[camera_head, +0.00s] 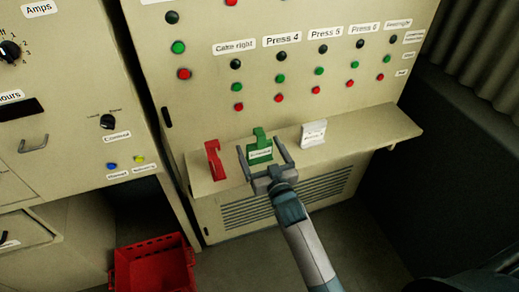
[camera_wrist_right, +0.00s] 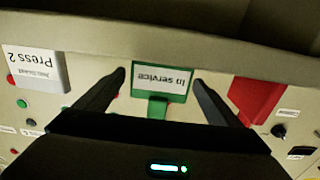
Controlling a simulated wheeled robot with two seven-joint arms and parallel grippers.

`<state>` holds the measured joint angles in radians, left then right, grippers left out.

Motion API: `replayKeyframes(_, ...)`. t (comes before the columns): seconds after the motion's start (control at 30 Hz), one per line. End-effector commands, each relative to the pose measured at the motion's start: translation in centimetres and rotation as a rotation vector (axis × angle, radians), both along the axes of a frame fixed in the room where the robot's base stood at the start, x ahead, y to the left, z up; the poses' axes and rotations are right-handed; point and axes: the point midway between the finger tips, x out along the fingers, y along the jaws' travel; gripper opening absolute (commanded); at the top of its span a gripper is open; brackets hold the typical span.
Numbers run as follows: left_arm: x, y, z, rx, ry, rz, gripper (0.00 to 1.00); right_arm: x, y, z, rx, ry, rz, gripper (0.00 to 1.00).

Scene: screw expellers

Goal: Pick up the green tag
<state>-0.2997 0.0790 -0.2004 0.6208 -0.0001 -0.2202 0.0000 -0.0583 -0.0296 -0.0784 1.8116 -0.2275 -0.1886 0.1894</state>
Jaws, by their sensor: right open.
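The green tag (camera_head: 260,154) stands on the cabinet's shelf in the head view, between a red tag and a white tag. It has a white label, which reads "In service" upside down in the right wrist view, where the tag (camera_wrist_right: 158,106) also shows. My right gripper (camera_head: 263,154) is open, with one finger on each side of the green tag. In the wrist view the tag lies between the open fingers (camera_wrist_right: 158,78), with gaps on both sides. My left gripper is not in view.
The red tag (camera_head: 214,161) stands left on the shelf (camera_head: 365,131), and the white tag (camera_head: 314,134) stands right. The panel behind carries several buttons. A red crate (camera_head: 153,266) sits on the floor at lower left. The shelf's right end is clear.

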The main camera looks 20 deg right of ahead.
Motion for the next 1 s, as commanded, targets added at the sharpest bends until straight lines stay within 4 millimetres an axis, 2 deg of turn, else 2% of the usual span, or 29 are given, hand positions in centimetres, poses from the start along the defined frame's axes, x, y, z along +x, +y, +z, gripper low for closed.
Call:
replayKeyframes(0.53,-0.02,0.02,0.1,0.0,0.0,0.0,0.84,0.4,0.03,-0.04,0.0,0.0,0.0,0.88)
replayKeyframes(0.7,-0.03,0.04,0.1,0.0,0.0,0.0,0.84,0.39,0.04,-0.04,0.0,0.0,0.0,0.47)
replayKeyframes(0.73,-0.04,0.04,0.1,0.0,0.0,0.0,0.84,0.39,0.04,-0.04,0.0,0.0,0.0,0.42)
replayKeyframes(1.0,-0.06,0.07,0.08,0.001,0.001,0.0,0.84,0.4,0.04,0.04,0.0,-0.001,0.0,0.42)
